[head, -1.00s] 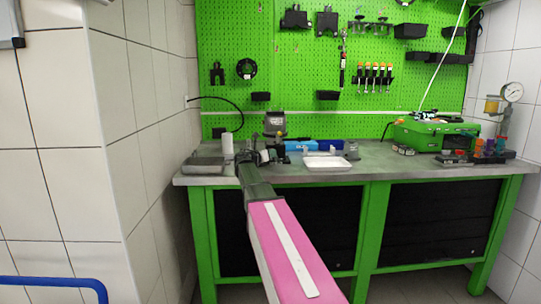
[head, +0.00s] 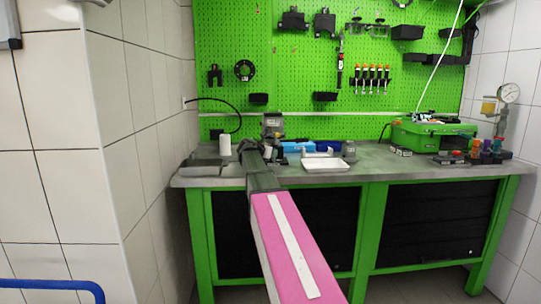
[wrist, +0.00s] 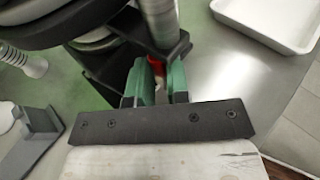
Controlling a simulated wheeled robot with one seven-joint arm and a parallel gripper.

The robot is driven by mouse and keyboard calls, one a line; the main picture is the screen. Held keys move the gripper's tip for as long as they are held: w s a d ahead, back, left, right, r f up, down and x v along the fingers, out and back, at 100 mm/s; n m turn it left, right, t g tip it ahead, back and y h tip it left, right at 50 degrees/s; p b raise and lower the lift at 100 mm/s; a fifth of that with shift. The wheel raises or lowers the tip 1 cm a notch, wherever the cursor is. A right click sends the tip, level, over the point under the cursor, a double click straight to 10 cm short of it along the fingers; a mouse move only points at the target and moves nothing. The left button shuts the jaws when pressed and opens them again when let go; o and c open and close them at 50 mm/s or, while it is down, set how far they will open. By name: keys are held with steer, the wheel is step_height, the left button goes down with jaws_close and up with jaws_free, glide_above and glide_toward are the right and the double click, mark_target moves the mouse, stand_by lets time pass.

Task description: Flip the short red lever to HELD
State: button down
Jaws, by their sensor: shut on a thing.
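The short red lever (wrist: 155,67) shows as a small red piece in the wrist view. It sits beside a black bracket at the foot of a grey upright cylinder. My gripper (wrist: 160,78) has its two green fingers on either side of the lever and is shut on it. The fingers hide most of the lever, and I cannot read any HELD mark. In the head view my arm covers the gripper and lever, in front of the grey pump unit (head: 273,124) on the bench.
A white tray (head: 326,164) lies right of the pump unit and also shows in the wrist view (wrist: 262,20). A white cylinder (head: 225,145) stands left. A green case (head: 432,136) and a gauge (head: 509,94) are at the right.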

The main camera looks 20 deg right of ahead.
steer(key=shift+d, duration=0.15)
stand_by(0.4)
steer(key=c, duration=1.4)
jaws_free()
steer(key=v, duration=1.1)
steer(key=shift+s+d+r, duration=0.1)
steer(key=shift+d+r, duration=0.05)
steer(key=shift+r, duration=0.05)
steer(key=shift+o, duration=0.4)
